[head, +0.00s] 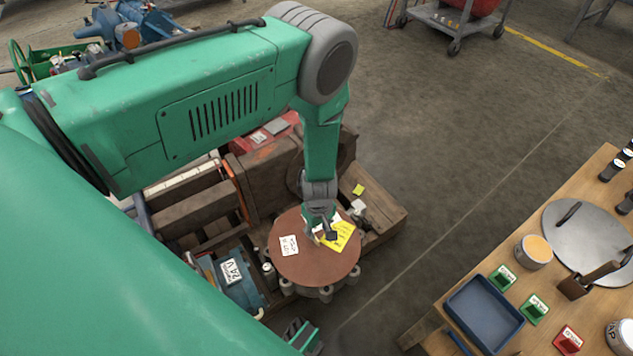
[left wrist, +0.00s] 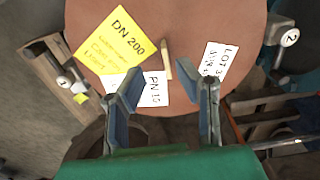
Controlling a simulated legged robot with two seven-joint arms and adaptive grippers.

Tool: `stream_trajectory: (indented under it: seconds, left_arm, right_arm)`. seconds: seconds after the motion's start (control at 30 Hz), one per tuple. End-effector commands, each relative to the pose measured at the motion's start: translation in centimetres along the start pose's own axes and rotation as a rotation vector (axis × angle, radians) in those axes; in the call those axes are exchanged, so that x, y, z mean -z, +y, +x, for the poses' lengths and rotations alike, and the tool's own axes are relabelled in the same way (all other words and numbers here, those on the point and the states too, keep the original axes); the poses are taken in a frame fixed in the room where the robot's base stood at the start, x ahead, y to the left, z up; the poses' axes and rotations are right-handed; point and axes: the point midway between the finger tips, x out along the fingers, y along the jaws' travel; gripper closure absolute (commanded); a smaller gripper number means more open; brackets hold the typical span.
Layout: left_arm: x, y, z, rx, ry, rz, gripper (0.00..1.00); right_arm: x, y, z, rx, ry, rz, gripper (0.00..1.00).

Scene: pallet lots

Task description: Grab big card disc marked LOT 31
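A big round brown card disc (head: 305,262) lies on a flanged metal part with bolts around its rim. In the left wrist view the disc (left wrist: 185,25) fills the upper middle. It bears a yellow label reading DN 200 (left wrist: 118,38), a white PN label (left wrist: 154,90) and a white label reading LOT 3 (left wrist: 214,60), its last digit unclear. A small tan tab (left wrist: 185,69) stands on the disc. My left gripper (left wrist: 171,80) is open over the disc, its fingers on either side of the tab. In the head view my left gripper (head: 322,234) hides part of the labels.
Wooden crates (head: 377,215) and a blue unit marked 24 V (head: 237,283) crowd around the disc. A wooden table (head: 447,318) at right holds a blue tray (head: 484,312) and a grey round plate (head: 590,240). Floor between is clear. A green and dark part (head: 303,336) at the bottom is unclear.

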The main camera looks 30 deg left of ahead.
Motion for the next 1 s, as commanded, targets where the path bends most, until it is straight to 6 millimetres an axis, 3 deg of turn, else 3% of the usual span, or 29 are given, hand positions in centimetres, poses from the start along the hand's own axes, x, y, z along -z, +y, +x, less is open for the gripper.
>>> stream_trajectory:
  seconds: [0.4, 0.63, 0.67, 0.73, 1.0]
  left_arm:
    - [0.6, -0.3, 5.2, 0.001, -0.001, -0.001, 0.71]
    - [0.6, -0.3, 5.1, 0.0, 0.001, -0.001, 0.71]
    - [0.6, -0.3, 5.2, 0.0, 0.0, -0.001, 0.74]
    - [0.6, -0.3, 5.2, 0.0, -0.001, -0.001, 0.99]
    - [0.7, -0.3, 5.3, 0.0, -0.002, -0.001, 1.0]
  right_arm:
    - [-0.1, -0.1, 2.9, 0.001, 0.0, -0.001, 0.6]
    - [-0.1, -0.1, 2.8, 0.0, 0.0, -0.001, 0.6]
    - [-0.1, -0.1, 2.8, 0.0, 0.0, -0.001, 0.6]
    - [-0.1, 0.0, 2.8, 0.0, 0.0, 0.0, 0.6]
    - [-0.1, -0.1, 2.8, 0.0, 0.0, -0.001, 0.6]
